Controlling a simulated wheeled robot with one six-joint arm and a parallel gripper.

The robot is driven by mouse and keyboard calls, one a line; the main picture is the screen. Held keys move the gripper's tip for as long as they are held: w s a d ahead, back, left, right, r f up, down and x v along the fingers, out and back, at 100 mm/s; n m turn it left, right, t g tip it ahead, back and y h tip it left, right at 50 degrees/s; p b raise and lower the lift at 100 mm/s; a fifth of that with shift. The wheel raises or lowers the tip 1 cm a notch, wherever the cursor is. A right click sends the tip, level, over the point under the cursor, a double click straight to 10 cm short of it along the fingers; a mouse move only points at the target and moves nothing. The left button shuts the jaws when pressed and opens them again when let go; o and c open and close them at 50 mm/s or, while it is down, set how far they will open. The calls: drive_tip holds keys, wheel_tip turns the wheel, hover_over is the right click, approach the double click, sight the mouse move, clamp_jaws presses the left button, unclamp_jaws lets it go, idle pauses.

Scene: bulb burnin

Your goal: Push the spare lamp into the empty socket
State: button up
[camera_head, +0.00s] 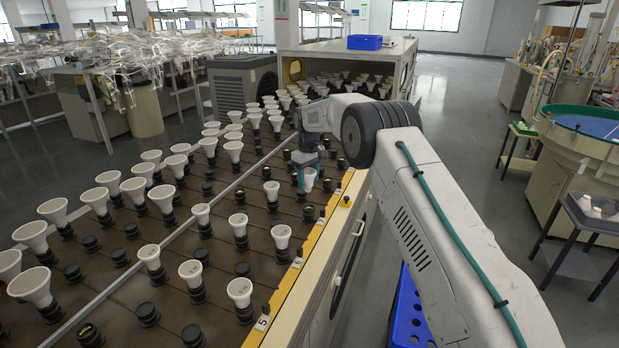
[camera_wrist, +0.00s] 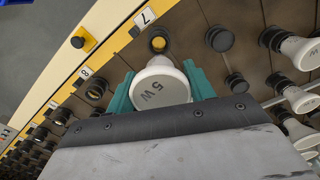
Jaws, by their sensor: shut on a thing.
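My gripper (camera_head: 306,174) is over the near edge of the lamp rack, its teal fingers shut on a white lamp (camera_head: 310,179). In the wrist view the gripper (camera_wrist: 158,86) has one finger on each side of the lamp (camera_wrist: 156,88), whose round face is marked "5 W". The lamp's base is hidden under its face. An empty socket (camera_wrist: 158,43) with a brassy inside shows just beyond the lamp, by the label 7. I cannot tell whether the lamp touches a socket.
Several seated white lamps (camera_head: 240,290) stand in rows on the brown rack (camera_head: 120,285). In the wrist view, seated lamps (camera_wrist: 300,52) are at the right and a black socket (camera_wrist: 220,38) is close by.

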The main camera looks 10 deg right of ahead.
sight(309, 190)
drive_tip(key=shift+f, duration=2.35)
drive_tip(key=shift+s+d+f, duration=0.1)
drive_tip(key=shift+d+f, duration=0.05)
drive_tip(key=shift+f, duration=0.15)
drive_tip(key=shift+f, duration=1.65)
drive_tip(key=o, duration=1.1)
drive_tip(key=shift+c, duration=0.2)
drive_tip(key=shift+r, duration=3.85)
